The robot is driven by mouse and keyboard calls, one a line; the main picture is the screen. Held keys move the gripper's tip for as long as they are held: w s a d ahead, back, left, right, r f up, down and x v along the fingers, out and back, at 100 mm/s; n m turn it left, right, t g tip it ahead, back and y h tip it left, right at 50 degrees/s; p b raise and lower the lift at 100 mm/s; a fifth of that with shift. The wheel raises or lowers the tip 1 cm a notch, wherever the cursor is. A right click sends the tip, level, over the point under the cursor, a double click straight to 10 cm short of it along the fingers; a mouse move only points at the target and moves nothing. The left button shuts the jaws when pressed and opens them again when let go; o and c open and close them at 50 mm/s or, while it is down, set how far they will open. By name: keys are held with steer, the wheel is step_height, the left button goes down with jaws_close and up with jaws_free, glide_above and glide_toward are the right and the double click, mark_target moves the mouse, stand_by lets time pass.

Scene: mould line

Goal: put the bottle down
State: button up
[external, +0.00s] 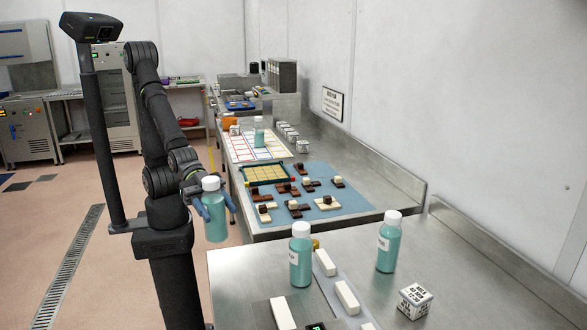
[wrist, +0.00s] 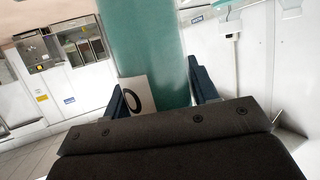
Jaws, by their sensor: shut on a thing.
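A teal bottle with a white cap (external: 214,214) is held upright in my gripper (external: 215,212), in front of my arm and off the left edge of the near steel counter. In the wrist view the teal bottle (wrist: 145,50) stands between the two blue fingers (wrist: 155,95), which are shut on it. A white label with a dark mark (wrist: 137,94) shows low on the bottle. Its base is hidden in the wrist view. Two similar teal bottles stand upright on the near counter, one in the middle (external: 300,258) and one to the right (external: 389,243).
The near counter (external: 245,265) has bare steel at its left. White blocks (external: 346,297) lie by the middle bottle, and a printed white cube (external: 414,300) sits at right. Behind, a blue mat (external: 345,215) holds brown and cream pieces. Another teal bottle (external: 259,133) stands farther back.

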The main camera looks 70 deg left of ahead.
steer(key=shift+w+a+f, duration=0.2)
steer(key=shift+w+f, duration=2.15)
steer(key=shift+w, duration=0.05)
steer(key=shift+w+a+f, duration=0.2)
steer(key=shift+w+f, duration=2.1)
steer(key=shift+w, duration=0.05)
steer(key=shift+f, duration=0.15)
steer(key=o, duration=1.2)
steer(key=shift+a, duration=0.1)
steer(key=w+v, duration=0.1)
steer(key=v, duration=1.4)
steer(key=shift+a+r, duration=0.25)
steer(key=shift+a, duration=0.1)
steer(key=shift+o, duration=0.5)
steer(key=shift+v, duration=0.9)
